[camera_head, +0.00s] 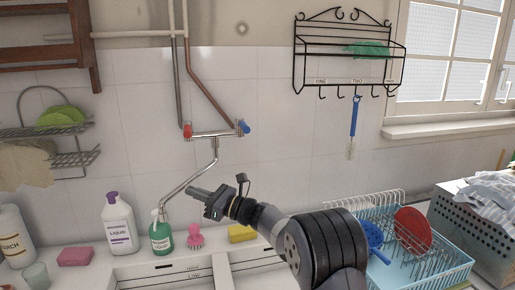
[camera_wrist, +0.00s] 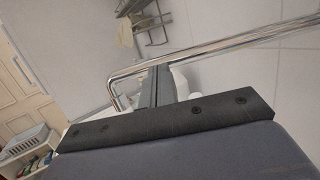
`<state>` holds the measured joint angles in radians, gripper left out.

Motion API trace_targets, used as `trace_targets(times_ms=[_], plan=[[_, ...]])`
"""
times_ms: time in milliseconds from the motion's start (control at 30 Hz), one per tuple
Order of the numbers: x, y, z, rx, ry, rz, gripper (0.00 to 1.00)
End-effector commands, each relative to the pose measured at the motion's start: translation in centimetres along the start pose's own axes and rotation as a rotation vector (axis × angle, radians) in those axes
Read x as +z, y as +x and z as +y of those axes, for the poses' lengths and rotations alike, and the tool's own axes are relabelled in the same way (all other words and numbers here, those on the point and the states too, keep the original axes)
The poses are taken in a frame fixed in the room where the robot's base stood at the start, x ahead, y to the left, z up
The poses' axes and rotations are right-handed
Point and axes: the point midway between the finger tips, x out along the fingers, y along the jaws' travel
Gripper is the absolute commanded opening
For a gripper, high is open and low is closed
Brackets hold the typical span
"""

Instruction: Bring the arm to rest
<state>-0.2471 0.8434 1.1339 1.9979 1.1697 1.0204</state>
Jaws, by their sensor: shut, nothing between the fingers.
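My arm reaches up from the lower right in the head view, over the sink area. My gripper (camera_head: 196,191) points left and slightly up, in front of the tiled wall and close to the faucet spout (camera_head: 192,180) in the picture. Whether it touches the spout cannot be told. In the wrist view the gripper fingers (camera_wrist: 156,86) are pressed together with nothing between them. The chrome spout (camera_wrist: 230,47) runs across behind them and bends down at the left.
A blue dish rack (camera_head: 450,262) with a red plate (camera_head: 412,229) is at right. A wire shelf (camera_head: 350,62) hangs above.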

Motion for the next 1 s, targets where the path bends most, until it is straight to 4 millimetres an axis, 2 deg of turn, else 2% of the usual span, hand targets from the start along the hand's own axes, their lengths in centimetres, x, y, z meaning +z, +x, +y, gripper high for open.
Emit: trace_targets(times_ms=[33,200,400,667,833,1000], plan=[[0.2,0.4,0.0,0.000,0.001,0.001,0.00],[0.4,-1.2,-0.3,-0.002,0.001,0.002,0.00],[0.3,-1.6,-0.3,0.000,0.000,0.001,0.00],[0.3,-1.4,-0.3,0.000,0.000,0.001,0.00],[-0.3,0.0,0.0,0.002,0.000,0.001,0.00],[-0.6,-1.5,0.0,-0.002,0.000,0.001,0.00]])
